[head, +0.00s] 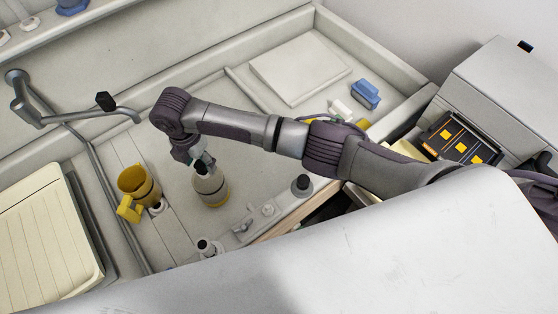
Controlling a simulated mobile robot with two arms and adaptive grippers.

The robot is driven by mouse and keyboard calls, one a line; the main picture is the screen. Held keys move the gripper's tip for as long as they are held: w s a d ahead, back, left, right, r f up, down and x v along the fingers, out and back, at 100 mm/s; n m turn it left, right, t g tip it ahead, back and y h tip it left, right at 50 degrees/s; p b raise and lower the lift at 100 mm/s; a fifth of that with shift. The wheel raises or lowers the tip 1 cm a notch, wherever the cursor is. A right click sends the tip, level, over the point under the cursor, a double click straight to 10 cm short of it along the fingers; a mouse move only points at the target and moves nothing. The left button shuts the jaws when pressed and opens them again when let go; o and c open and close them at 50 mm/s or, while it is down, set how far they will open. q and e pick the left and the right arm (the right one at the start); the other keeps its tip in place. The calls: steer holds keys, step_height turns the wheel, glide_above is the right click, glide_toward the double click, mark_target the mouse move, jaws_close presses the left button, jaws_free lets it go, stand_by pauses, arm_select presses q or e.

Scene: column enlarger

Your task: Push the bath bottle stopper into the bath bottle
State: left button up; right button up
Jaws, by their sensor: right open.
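A bottle (211,188) with a pale upper part and a yellowish lower part stands on the grey worktop, left of centre; I take it to be the bath bottle. My right arm reaches in from the right. Its gripper (202,160) points down over the top of this bottle. The gripper is open, with its fingertips at or just above the bottle's neck; I cannot tell whether they touch. The arm and fingers hide the bottle mouth, and I cannot make out the stopper clearly. My left gripper is not in view.
A yellow jug (139,184) stands left of the bottle. A small dark-topped piece (302,184) and a small pale bottle (205,248) are at the front ledge. A white tray (300,66) and a blue item (366,93) lie behind. A grey pipe (103,196) runs along the left.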

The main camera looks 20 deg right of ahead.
steer(key=shift+r+p, duration=0.7)
steer(key=shift+r, duration=2.8)
